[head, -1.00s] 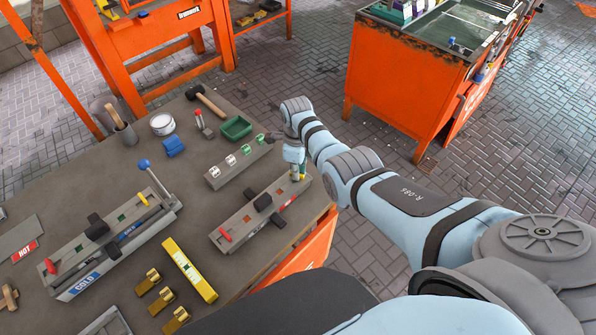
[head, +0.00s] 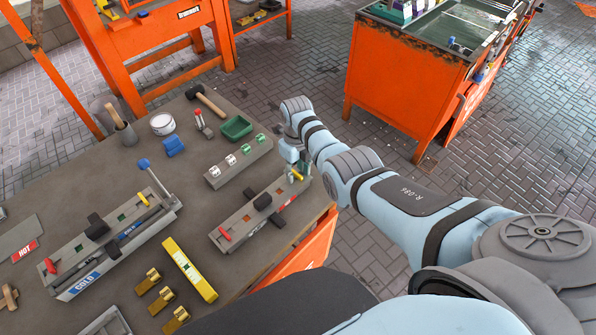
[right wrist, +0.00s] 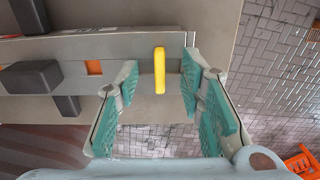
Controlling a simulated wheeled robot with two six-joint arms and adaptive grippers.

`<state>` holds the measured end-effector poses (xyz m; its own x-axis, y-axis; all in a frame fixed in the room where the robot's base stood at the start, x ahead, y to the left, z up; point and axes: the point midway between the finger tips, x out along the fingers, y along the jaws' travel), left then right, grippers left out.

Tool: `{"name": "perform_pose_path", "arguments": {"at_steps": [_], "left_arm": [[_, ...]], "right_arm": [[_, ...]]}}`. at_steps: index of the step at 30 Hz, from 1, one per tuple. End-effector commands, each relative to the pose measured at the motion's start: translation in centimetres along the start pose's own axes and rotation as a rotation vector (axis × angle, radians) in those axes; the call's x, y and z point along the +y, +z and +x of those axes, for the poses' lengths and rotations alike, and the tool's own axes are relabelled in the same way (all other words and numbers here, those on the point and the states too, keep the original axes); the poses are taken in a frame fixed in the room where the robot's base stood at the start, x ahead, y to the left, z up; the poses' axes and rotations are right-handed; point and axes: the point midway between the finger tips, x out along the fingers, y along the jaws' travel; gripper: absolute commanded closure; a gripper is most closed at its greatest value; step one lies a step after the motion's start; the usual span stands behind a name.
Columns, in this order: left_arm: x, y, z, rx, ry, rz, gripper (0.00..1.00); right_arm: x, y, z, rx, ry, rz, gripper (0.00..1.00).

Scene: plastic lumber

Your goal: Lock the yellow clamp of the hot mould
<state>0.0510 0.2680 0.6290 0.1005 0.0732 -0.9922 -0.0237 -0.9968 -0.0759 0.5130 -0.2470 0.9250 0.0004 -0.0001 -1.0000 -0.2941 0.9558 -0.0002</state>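The hot mould (head: 250,222) is a long grey block with a red label, near the table's right edge in the head view. Its yellow clamp (head: 297,175) is a small yellow handle at the far right end. In the right wrist view the yellow clamp (right wrist: 160,71) is a bar lying across the mould's end. My right gripper (right wrist: 160,88) is open, with teal-padded fingers on either side of the yellow bar and gaps to both. In the head view the right gripper (head: 294,155) is partly hidden by its own wrist. My left gripper is not in view.
The cold mould (head: 88,277), with a blue-knobbed lever, lies to the left. A yellow level (head: 190,270) and several brass pieces are in front. A grey block with green and white inserts (head: 228,170) and a green tray (head: 236,127) stand behind the hot mould. The table ends close right.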

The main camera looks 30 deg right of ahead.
Motion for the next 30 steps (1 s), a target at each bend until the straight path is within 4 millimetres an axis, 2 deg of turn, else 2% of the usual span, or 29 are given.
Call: {"name": "perform_pose_path", "arguments": {"at_steps": [7, 20, 30], "left_arm": [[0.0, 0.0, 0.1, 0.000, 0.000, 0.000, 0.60], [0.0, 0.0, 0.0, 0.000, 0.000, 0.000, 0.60], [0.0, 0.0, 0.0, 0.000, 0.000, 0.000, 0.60]], "right_arm": [[0.0, 0.1, -0.6, -0.002, 0.000, -0.001, 0.65], [0.0, 0.0, -6.6, -0.001, 0.000, -0.001, 0.65], [0.0, 0.0, -7.0, 0.001, 0.000, -0.001, 0.65]]}}
